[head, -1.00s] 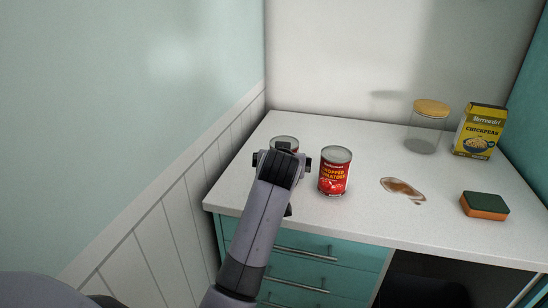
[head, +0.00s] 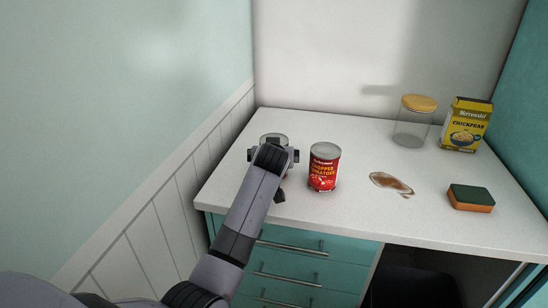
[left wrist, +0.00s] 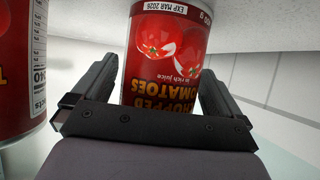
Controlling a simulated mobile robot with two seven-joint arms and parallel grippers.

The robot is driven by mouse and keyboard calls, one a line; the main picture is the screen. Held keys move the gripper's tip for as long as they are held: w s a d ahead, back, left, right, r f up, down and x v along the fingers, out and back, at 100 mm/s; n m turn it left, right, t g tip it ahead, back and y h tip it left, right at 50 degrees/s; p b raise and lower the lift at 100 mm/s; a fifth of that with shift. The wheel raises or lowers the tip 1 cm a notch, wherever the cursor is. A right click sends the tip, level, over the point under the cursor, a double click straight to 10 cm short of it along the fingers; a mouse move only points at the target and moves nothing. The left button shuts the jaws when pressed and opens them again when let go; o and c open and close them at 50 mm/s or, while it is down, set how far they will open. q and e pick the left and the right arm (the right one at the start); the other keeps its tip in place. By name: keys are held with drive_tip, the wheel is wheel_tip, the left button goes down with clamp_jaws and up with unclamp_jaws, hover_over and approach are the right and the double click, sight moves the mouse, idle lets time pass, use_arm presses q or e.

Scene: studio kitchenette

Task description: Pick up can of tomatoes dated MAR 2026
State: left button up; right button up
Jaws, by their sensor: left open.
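The can of tomatoes marked EXP MAR 2026 (left wrist: 165,50) appears upside down in the left wrist view, with a red label. My left gripper (left wrist: 158,78) is open, with one finger on each side of this can; I cannot tell whether they touch it. In the head view this can (head: 273,136) is the left one on the counter, and my left gripper (head: 273,156) hides most of it. A second red can of chopped tomatoes (head: 323,168) stands upright just to its right. It also shows at the left edge of the left wrist view (left wrist: 20,70); no date is readable there.
A wall (head: 170,170) runs close on the left.

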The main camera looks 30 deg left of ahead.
use_arm(q)
drive_tip(key=c, duration=1.1)
drive_tip(key=shift+r, duration=0.1)
drive_tip(key=c, duration=0.3)
drive_tip(key=shift+r, duration=0.15)
